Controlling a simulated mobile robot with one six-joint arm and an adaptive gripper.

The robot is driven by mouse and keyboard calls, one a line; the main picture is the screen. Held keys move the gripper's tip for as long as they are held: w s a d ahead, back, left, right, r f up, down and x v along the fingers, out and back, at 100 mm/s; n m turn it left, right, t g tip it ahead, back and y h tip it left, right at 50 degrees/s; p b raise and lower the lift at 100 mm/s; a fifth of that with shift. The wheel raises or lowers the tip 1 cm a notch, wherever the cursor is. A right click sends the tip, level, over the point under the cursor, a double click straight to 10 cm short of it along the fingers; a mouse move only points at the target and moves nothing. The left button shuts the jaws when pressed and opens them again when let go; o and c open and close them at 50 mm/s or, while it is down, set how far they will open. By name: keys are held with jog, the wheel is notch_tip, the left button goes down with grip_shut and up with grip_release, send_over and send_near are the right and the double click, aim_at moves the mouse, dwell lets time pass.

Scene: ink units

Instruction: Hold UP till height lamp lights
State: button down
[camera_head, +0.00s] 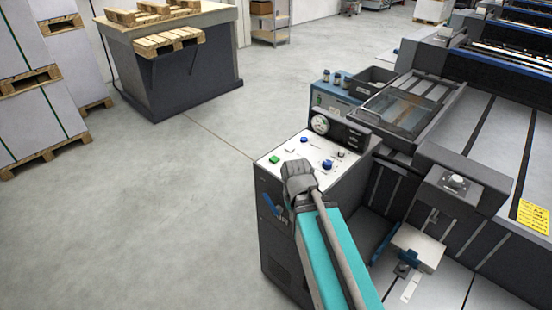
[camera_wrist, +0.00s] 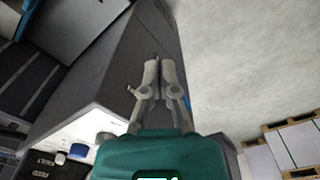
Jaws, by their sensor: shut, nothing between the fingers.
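A dark control cabinet (camera_head: 272,222) stands beside the large machine. The panel (camera_wrist: 95,122) shows there at lower left.
A round gauge (camera_head: 320,124) stands at the panel's back. The large machine (camera_head: 500,190) fills the right side. A dark pedestal (camera_head: 190,75) bears wooden pallets at the back left. Wrapped stacks on pallets (camera_head: 48,155) stand far left. The grey floor between is clear.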

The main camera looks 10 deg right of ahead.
aim_at(273, 159)
jog(key=w+r+n+t+h+p, duration=0.1)
jog(key=w+r+n, duration=0.1)
jog(key=w, duration=0.3)
jog(key=w+r+n+t+h+p, duration=0.1)
jog(key=w+r+n, duration=0.1)
jog(key=w+n, duration=0.2)
jog(key=w+r+n+t+h+p, duration=0.1)
jog(key=w+r+n+h+p, duration=0.1)
jog(key=w, duration=0.6)
jog(key=shift+w+d+r+n, duration=0.1)
jog(key=shift+w+d+n, duration=0.1)
jog(key=shift+n, duration=0.5)
jog(key=w+a+r+n+t+h+p, duration=0.1)
jog(key=w+r+n, duration=0.2)
jog(key=w+n, duration=0.1)
jog(key=w+r+n+t+h+p, duration=0.1)
jog(key=w+r+n+t, duration=0.1)
jog(key=w, duration=0.5)
jog(key=shift+a+r+n+h, duration=0.35)
jog(key=shift+r+n+h, duration=0.05)
jog(key=shift+n, duration=0.5)
jog(key=shift+f, duration=0.25)
notch_tip(273, 159, down, 8)
jog(key=b, duration=0.8)
jog(key=shift+f+b, duration=0.2)
jog(key=shift+b, duration=0.1)
